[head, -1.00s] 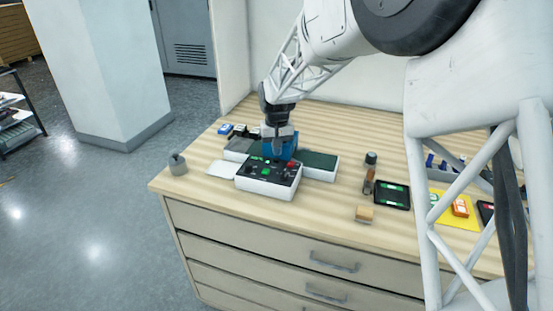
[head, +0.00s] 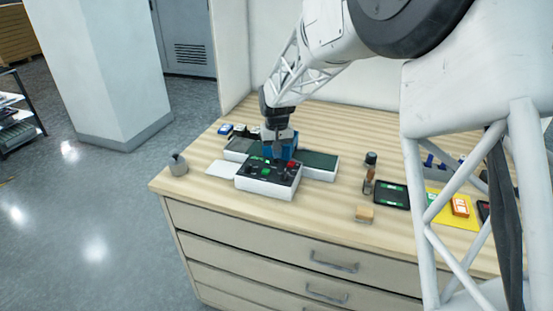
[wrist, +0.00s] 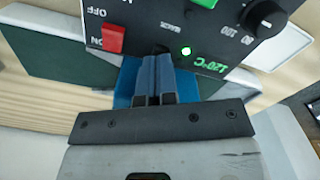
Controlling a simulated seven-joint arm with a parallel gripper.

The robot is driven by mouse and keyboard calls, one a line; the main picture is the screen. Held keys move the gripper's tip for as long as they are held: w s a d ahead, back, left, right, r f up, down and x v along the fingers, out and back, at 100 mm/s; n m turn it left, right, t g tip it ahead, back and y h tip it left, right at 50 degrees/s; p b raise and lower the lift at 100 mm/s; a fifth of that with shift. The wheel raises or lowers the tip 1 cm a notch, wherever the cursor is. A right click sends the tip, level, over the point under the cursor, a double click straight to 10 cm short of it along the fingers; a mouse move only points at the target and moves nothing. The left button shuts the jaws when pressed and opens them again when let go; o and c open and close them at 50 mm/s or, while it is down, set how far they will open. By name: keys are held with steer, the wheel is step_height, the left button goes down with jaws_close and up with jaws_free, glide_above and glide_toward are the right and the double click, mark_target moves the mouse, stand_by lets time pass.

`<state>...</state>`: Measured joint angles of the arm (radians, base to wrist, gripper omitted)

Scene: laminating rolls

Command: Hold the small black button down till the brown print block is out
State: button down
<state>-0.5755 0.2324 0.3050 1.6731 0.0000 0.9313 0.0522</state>
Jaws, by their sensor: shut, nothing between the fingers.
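The machine's black control panel (head: 270,172) sits on a white box on the bench. In the wrist view the panel (wrist: 215,30) has a red switch (wrist: 114,38), a lit green light (wrist: 186,51), a green "120°C" reading and a dial. My gripper (wrist: 155,55) is shut and empty, its blue fingertips at the panel's edge beside the green light. A small dark part (wrist: 161,47) shows at the tips; I cannot tell whether they press it. My gripper (head: 278,155) is over the panel in the head view. A tan-brown block (head: 364,213) lies near the bench's front edge; I cannot tell whether it is the print block.
A dark bottle (head: 370,170), a black tablet (head: 392,195) and a yellow mat (head: 465,218) are to the right. Bare wood separates them.

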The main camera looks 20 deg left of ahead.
steer(key=shift+f, duration=0.6)
stand_by(1.5)
steer(key=shift+r, duration=0.1)
stand_by(3.2)
steer(key=shift+r, duration=3.4)
steer(key=shift+d, duration=0.1)
